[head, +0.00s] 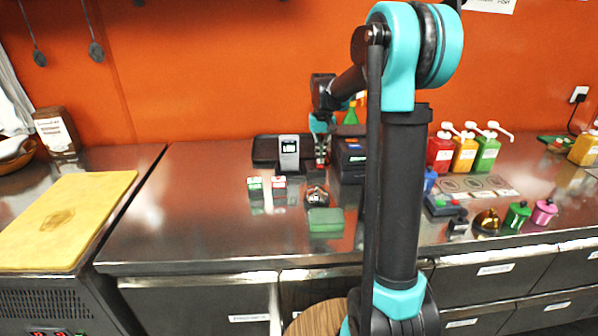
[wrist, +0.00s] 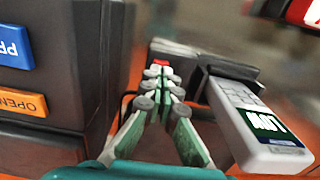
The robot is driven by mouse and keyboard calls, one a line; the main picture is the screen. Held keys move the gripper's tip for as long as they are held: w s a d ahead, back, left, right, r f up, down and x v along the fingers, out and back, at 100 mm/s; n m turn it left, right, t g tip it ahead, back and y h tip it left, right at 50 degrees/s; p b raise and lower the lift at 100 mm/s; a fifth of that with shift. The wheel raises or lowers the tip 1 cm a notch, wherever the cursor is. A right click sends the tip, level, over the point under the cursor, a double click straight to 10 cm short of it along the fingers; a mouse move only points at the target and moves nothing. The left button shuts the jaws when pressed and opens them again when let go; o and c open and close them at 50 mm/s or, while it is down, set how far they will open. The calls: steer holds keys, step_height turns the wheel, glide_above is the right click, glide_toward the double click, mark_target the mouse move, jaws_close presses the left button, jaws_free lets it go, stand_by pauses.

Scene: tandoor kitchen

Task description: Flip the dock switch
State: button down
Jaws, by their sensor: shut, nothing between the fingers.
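A light grey handheld terminal (head: 289,153) rests in a black dock (head: 263,150) at the back of the steel counter. In the wrist view the terminal (wrist: 255,120) is at the right, and its screen reads "LOW". My gripper (wrist: 160,84) is shut and empty, its fingers together beside the terminal's left side. A small red part (wrist: 160,62), possibly the dock switch, shows just beyond the fingertips. I cannot tell whether they touch it or which way it is set. In the head view my gripper (head: 320,160) points down between the terminal and a black box.
The black box (head: 350,158) stands close on the gripper's right; in the wrist view it (wrist: 60,90) has blue and orange labels. The counter's left front is clear.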

steer(key=shift+f, duration=0.8)
stand_by(0.4)
steer(key=shift+r, duration=3.5)
